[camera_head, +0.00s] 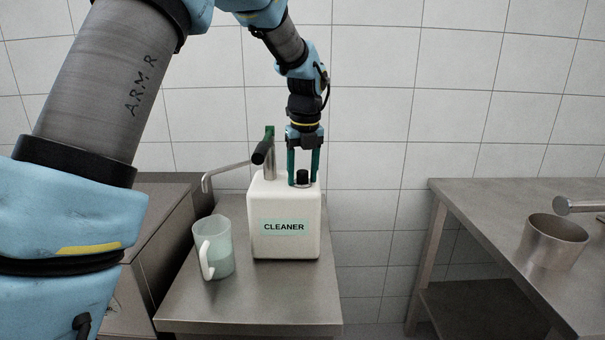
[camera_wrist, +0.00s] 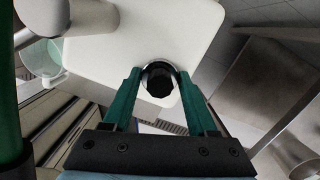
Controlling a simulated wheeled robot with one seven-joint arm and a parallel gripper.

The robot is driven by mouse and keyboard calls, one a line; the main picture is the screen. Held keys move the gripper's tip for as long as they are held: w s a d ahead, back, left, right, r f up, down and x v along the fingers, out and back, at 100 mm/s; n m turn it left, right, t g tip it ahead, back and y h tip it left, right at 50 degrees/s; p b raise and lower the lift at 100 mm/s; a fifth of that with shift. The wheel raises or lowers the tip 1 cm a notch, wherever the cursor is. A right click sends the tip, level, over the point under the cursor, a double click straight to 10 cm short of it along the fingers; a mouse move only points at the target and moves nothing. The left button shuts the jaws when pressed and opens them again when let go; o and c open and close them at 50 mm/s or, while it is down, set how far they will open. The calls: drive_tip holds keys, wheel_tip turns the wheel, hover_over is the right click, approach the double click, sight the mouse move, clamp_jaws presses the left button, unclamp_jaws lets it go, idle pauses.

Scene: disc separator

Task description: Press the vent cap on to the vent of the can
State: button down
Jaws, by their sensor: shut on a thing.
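The white can (camera_head: 285,215) labelled CLEANER stands upright on a metal table. The black vent cap (camera_head: 302,177) is at the right of the can's top, between the green fingers of my gripper (camera_head: 303,183), which points straight down. In the wrist view the round black cap (camera_wrist: 160,84) sits between the fingertips of my gripper (camera_wrist: 160,74), with a pale metal rim around it, over the can's white top (camera_wrist: 140,45). My gripper is shut on the cap. The vent under it is hidden, and I cannot tell whether the cap is seated.
A pump with a metal spout (camera_head: 226,171) and a dark handle (camera_head: 262,152) rises from the can's top, close left of my gripper. A translucent jug (camera_head: 221,255) stands left of the can. A metal pot (camera_head: 552,243) stands on the right table.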

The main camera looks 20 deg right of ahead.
drive_tip(key=shift+c, duration=0.6)
unclamp_jaws()
drive_tip(key=shift+f, duration=0.1)
wheel_tip(320, 180, up, 15)
drive_tip(key=s+p, duration=0.1)
drive_tip(key=p, duration=0.1)
drive_tip(key=shift+s+p, duration=0.15)
drive_tip(key=shift+p, duration=0.25)
drive_tip(key=shift+a+f, duration=0.1)
